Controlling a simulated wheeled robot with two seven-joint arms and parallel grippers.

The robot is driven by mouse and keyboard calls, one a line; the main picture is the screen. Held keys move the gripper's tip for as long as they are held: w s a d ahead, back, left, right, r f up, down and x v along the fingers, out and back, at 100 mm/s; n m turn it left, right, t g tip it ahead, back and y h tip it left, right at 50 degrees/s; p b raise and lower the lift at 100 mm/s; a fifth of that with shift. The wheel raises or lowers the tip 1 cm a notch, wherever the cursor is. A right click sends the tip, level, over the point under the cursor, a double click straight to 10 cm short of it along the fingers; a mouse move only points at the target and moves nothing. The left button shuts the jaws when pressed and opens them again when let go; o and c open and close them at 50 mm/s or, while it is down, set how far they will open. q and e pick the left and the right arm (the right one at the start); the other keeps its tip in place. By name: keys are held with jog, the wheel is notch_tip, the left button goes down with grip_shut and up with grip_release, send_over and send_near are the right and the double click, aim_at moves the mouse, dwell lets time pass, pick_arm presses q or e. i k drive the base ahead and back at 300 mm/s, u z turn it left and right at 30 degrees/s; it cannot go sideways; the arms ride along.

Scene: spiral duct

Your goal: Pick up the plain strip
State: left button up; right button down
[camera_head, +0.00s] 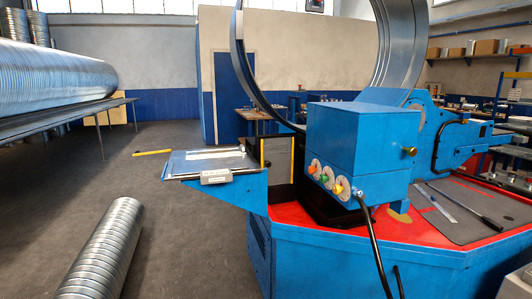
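A pale, flat strip (216,154) lies on the grey plate of a blue side shelf (180,169) that juts out left of the blue machine. It may be the plain strip, but it is too small to make out any marking. A thin silvery, ruler-like strip (440,208) lies on the machine's dark mat at the right, beside a black-handled rod (478,208). I cannot tell for certain which strip is the plain one. Neither of my grippers is in view.
The blue machine (362,140) has coloured knobs, a black cable and a large metal ring (398,50) above it. A spiral duct (108,255) lies on the floor at lower left. A larger duct rests on a rack (60,117). Grey floor between is mostly clear.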

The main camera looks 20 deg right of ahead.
aim_at(206, 153)
jog(key=z, duration=0.9)
jog(key=i, duration=1)
jog(key=z, duration=0.05)
